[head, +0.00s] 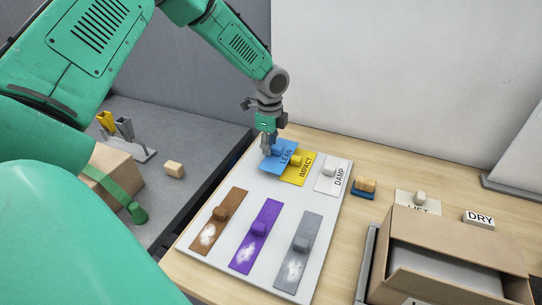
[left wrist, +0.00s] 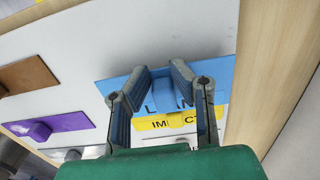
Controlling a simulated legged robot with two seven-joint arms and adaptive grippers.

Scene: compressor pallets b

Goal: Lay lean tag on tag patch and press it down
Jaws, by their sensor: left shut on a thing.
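The blue lean tag (head: 284,148), with LEAN printed on it, is at the far left corner of the white board (head: 262,190). My left gripper (head: 269,150) is above it, shut on its blue grip block. In the left wrist view, the fingers (left wrist: 163,92) hold the block from both sides, and the lean tag (left wrist: 222,75) spreads out beneath them. The tag lies over or just above the board, beside the yellow IMPACT tag; I cannot tell whether it touches. No separate tag patch shows; the lean tag may cover it. My right gripper is not in view.
The board also bears the yellow IMPACT tag (head: 299,172), white DAMP tag (head: 331,177), and brown (head: 214,222), purple (head: 255,236) and grey (head: 296,252) plates with pale smudges on some.

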